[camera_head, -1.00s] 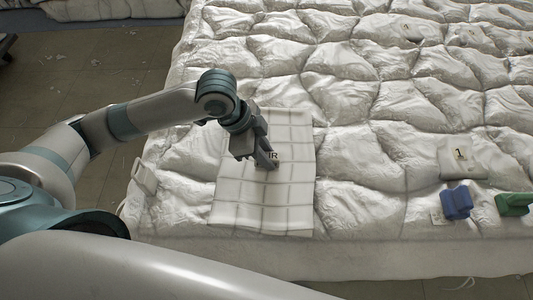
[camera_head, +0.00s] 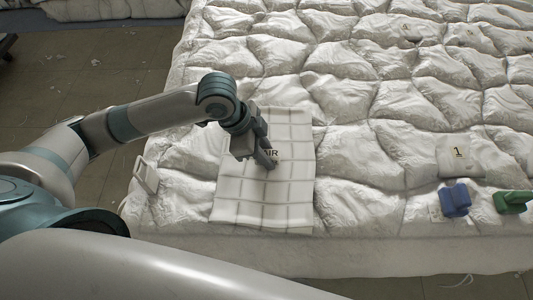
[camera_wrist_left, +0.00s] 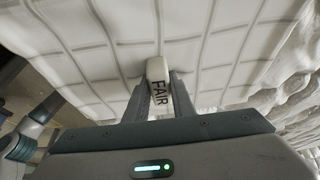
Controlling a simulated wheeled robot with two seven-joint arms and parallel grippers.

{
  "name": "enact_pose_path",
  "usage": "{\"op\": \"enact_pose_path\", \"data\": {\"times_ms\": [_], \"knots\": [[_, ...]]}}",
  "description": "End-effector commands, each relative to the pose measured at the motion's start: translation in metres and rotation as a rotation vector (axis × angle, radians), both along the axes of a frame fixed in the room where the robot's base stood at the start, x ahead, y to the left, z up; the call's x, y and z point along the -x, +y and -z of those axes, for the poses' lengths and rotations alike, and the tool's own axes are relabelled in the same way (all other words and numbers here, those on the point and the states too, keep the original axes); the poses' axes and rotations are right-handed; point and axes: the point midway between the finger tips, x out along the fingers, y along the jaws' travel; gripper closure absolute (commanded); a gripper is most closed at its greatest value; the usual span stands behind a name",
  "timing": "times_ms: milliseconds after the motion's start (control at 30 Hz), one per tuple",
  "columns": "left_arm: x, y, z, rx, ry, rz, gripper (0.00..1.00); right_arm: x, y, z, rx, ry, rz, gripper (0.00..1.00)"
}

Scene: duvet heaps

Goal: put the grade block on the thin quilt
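The grade block (camera_wrist_left: 158,82) is a small pale block with "FAIR" in black letters. It stands between the two fingers of my left gripper (camera_wrist_left: 161,98), which look closed against its sides in the left wrist view. In the head view my left gripper (camera_head: 268,160) points down over a white cloth with grey checked lines (camera_head: 240,200), probably the thin quilt. The block's lettering (camera_head: 272,153) shows partly beside the fingers. I cannot tell whether the block touches the cloth. My right gripper is out of view.
The cloth lies on a thick, puffy white duvet (camera_head: 350,200). To the right are a pale square marked "1" (camera_head: 459,153), a blue block (camera_head: 455,200) and a green block (camera_head: 511,202). A small white frame-like thing (camera_head: 145,175) is at the left edge.

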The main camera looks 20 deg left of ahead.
Motion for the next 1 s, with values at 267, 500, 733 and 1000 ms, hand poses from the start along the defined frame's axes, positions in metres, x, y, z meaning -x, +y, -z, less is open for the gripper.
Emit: {"op": "enact_pose_path", "data": {"times_ms": [267,500,733,1000], "knots": [[0.007,0.003,0.015,-0.019,0.028,0.0,0.6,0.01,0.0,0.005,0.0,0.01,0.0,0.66],[0.007,0.005,0.0,-0.018,0.027,0.0,0.6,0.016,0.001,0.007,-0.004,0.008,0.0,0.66],[0.008,0.017,-0.038,-0.014,0.015,0.0,0.6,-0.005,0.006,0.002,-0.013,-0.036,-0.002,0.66],[0.013,0.034,-0.087,-0.01,0.012,-0.001,0.6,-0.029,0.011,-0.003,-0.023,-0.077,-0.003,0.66]]}}
